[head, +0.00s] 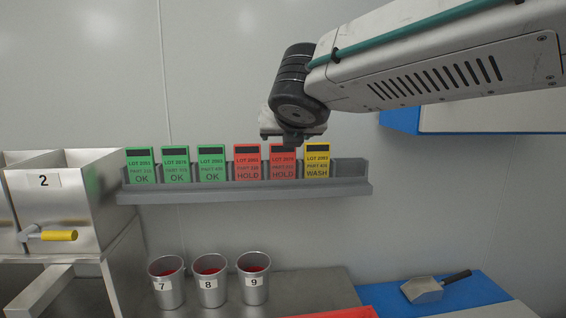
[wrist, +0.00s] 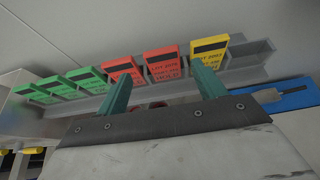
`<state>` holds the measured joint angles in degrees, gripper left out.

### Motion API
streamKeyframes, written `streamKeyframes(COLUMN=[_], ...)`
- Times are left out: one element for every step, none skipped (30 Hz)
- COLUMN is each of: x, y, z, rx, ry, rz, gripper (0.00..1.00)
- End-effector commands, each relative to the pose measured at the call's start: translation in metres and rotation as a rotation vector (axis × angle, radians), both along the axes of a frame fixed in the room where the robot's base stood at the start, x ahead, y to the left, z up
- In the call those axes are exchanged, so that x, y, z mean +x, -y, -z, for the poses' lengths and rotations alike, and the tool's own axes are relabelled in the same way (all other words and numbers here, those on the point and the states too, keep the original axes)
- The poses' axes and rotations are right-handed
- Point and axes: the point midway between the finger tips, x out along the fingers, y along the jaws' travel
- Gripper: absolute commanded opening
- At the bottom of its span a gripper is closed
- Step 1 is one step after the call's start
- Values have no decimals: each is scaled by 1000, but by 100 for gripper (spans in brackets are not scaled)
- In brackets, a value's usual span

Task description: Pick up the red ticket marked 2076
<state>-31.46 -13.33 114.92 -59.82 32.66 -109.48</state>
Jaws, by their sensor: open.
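The red ticket that seems to read 2076 (head: 283,162) stands in the grey rack, marked HOLD, with yellow on its right and another red ticket (head: 247,162) on its left. In the wrist view the 2076 ticket (wrist: 165,63) is ahead, between the lines of my two green fingers. My gripper (head: 293,137) is above the rack in the head view, near the tops of the 2076 and yellow tickets. In the wrist view my gripper (wrist: 162,86) is open, with nothing between its fingers.
The yellow WASH ticket (head: 317,161) and several green OK tickets (head: 175,165) share the grey rack (head: 240,190). The rack's right-end slot is empty. A blue-edged cabinet (head: 470,115) hangs at right.

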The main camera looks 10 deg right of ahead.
Motion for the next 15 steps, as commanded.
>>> streamKeyframes(x=[6, 9, 13, 16, 19, 23, 26, 29, 34, 39, 43, 49, 53, 56, 60], y=[-1, -1, -1, 0, 0, 0, 0, 0, 1, 1, 1, 1, 1, 1, 1], z=[3, 4, 6, 8, 9, 11, 13, 15, 18, 20, 23, 26, 28, 29, 31], rx=[-10, -12, -13, -12, -12, -11, -11, -10, -10, -10, -10, -10, -9, -8, -8], ry=[0, 0, 0, 0, 0, 0, 0, 0, -1, -2, -1, -2, -2, -2, -1], rz=[-7, -8, -6, -5, -5, -4, -5, -4, -3, -2, -3, -2, -1, -2, -2], gripper=[69, 69, 69, 69, 69, 69, 69, 69, 69, 69, 69, 69, 69, 69, 69])
